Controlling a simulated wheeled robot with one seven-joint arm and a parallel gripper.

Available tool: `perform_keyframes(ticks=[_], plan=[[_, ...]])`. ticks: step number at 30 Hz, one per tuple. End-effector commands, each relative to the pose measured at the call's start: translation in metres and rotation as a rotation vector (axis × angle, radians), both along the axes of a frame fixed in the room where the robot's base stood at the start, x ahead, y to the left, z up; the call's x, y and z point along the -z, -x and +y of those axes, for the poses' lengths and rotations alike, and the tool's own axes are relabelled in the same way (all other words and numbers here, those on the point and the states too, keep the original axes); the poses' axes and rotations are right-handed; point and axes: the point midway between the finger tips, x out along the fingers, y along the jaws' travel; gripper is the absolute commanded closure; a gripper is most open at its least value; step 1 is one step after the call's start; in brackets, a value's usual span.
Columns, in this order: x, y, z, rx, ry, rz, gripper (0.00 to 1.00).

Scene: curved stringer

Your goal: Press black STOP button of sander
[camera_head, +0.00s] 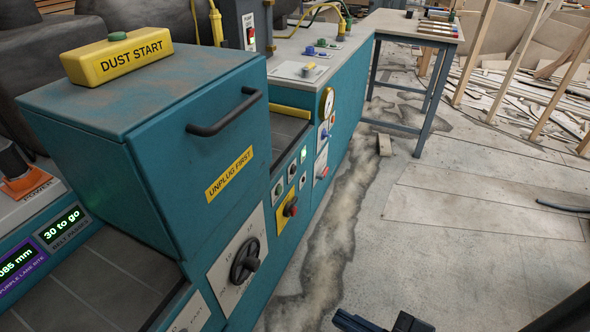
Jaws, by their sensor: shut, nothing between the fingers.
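The teal machine (170,185) stands on the left with controls down its front. I cannot read a STOP label on any of them, nor tell which part is the sander. Small round buttons (277,190) sit on its front panel, one of them lit green (303,155). A large black rotary knob (245,262) is on a white plate below them. A red knob (290,208) is on a yellow plate. My gripper (383,323) shows only in part at the bottom edge, over the floor, right of the machine and apart from it. It is shut and empty.
A black bar handle (224,112) juts from the teal cabinet marked UNPLUG FIRST. A yellow DUST START box (117,55) lies on top. A work table (410,25) stands at the back. The floor (470,240) on the right is mostly clear, with wood scraps beyond.

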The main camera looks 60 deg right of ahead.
Motion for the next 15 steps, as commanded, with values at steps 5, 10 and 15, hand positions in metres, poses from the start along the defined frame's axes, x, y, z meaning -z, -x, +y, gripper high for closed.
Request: perform_keyframes(ticks=[5, 10, 15], plan=[[0.055, -0.049, -0.046, 0.109, 0.159, -0.035, 1.0], [0.094, -0.094, -0.103, 0.207, 0.305, -0.044, 1.0], [0.12, -0.134, -0.177, 0.304, 0.445, -0.033, 1.0]])
